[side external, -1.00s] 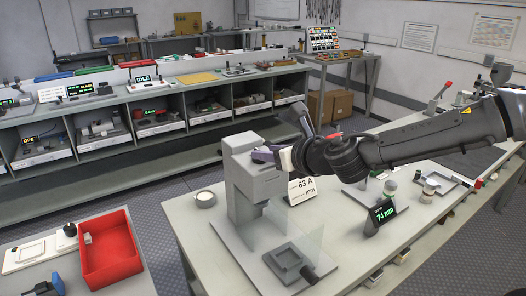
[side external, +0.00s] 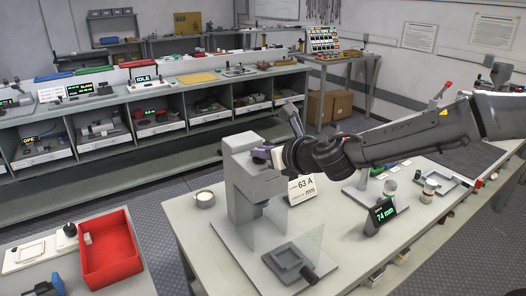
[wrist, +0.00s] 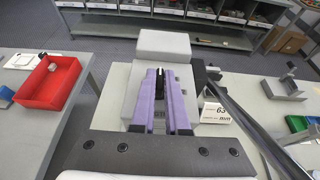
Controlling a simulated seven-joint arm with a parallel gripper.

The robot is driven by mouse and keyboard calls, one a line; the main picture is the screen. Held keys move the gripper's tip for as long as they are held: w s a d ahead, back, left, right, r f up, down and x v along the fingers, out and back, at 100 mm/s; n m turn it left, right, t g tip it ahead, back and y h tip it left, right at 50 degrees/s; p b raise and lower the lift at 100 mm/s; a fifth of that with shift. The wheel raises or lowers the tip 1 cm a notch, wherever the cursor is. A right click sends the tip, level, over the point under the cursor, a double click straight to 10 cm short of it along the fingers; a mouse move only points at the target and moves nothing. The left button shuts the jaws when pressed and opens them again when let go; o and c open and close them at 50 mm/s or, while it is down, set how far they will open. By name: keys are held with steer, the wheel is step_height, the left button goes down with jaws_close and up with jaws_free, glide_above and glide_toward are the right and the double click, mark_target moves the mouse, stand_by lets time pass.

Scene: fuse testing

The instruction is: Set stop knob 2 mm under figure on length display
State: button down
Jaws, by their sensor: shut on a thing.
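The length display (side external: 380,213) reads 74 mm in green on the bench in the side view. A grey press-like fixture (side external: 245,180) stands left of it with a clear shield. My gripper (side external: 261,156) is at the top of this fixture. In the wrist view its purple fingers (wrist: 160,76) are closed around a small dark piece (wrist: 159,84), which appears to be the stop knob. The fingers hide most of it, and I cannot read its setting.
A square grey tray (side external: 290,262) lies in front. A red bin (side external: 108,252) sits on the left table. A small white cup (side external: 204,199) stands left of the fixture.

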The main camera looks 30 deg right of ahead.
steer(key=shift+a+m+h, duration=0.15)
steer(key=shift+m+h, duration=0.25)
steer(key=shift+h, duration=0.1)
steer(key=m+h, duration=0.2)
steer(key=h, duration=0.1)
steer(key=shift+a+m+g, duration=0.25)
steer(key=shift+m+g, duration=0.05)
steer(key=shift+m, duration=0.1)
steer(key=m+g+h, duration=0.1)
steer(key=m+h, duration=0.2)
steer(key=m+g+h, duration=0.1)
steer(key=shift+w+a+m+g+h, duration=0.2)
steer(key=shift+w+m+g+h, duration=0.05)
steer(key=shift+m+g+h, duration=0.05)
steer(key=m+g+h, duration=0.1)
steer(key=m+g, duration=0.1)
steer(key=m+g+h, duration=0.2)
steer(key=shift+w+a, duration=0.1)
steer(key=shift+w, duration=0.1)
steer(key=shift+w+m+g+h, duration=0.1)
steer(key=shift+m+g+h, duration=0.6)
steer(key=shift+m+g, duration=0.45)
steer(key=shift+r+m+g, duration=0.15)
steer(key=shift+m+g, duration=0.2)
steer(key=c, duration=0.9)
jaws_free()
